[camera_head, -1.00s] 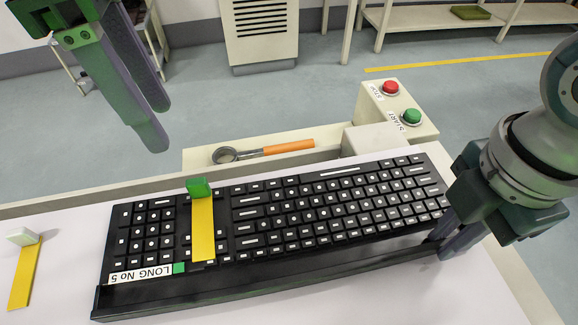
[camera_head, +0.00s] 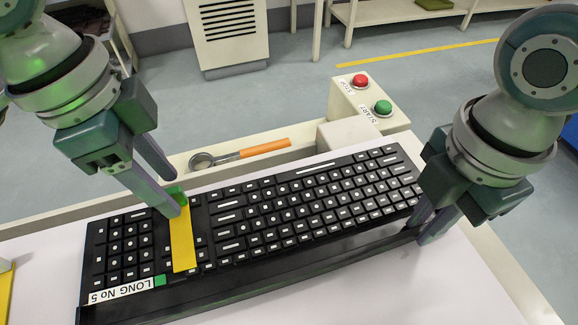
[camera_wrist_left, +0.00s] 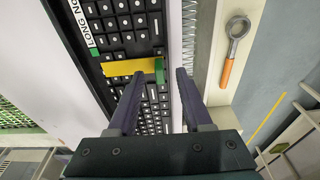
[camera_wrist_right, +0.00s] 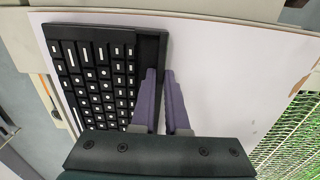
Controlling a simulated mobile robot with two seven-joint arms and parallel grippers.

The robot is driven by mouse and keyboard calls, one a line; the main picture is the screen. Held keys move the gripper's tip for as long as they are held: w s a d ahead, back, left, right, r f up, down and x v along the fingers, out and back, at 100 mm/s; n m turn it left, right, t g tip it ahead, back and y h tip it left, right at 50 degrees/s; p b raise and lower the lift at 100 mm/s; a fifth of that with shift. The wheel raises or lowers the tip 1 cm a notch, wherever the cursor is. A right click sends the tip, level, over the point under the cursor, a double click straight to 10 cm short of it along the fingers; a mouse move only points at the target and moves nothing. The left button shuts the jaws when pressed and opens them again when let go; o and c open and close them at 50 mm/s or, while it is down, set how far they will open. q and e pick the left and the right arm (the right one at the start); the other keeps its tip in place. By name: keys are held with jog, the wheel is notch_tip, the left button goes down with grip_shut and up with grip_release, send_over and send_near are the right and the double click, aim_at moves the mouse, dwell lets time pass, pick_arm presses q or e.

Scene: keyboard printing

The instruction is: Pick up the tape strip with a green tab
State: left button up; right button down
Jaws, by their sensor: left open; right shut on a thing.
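The yellow tape strip (camera_head: 183,246) with a green tab (camera_head: 176,194) lies across the black keyboard (camera_head: 310,213) on the white table. In the left wrist view the tape strip (camera_wrist_left: 128,68) runs sideways, and its green tab (camera_wrist_left: 160,71) lies between my open fingers, with room on both sides. My left gripper (camera_head: 178,192) is open at the tab; its near finger partly hides the tab in the head view. My right gripper (camera_head: 422,232) is shut on the keyboard's edge at the right end; the keyboard also shows in the right wrist view (camera_wrist_right: 100,75).
Another yellow strip (camera_head: 5,290) is cut off at the left edge. Behind the keyboard lies a ring tool with an orange handle (camera_head: 265,148). A box with a red button (camera_head: 360,81) and a green button (camera_head: 382,107) stands at the back right. The table's front right is clear.

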pick_arm(q)
jog(key=shift+f, duration=0.25)
grip_shut()
dwell(1.3)
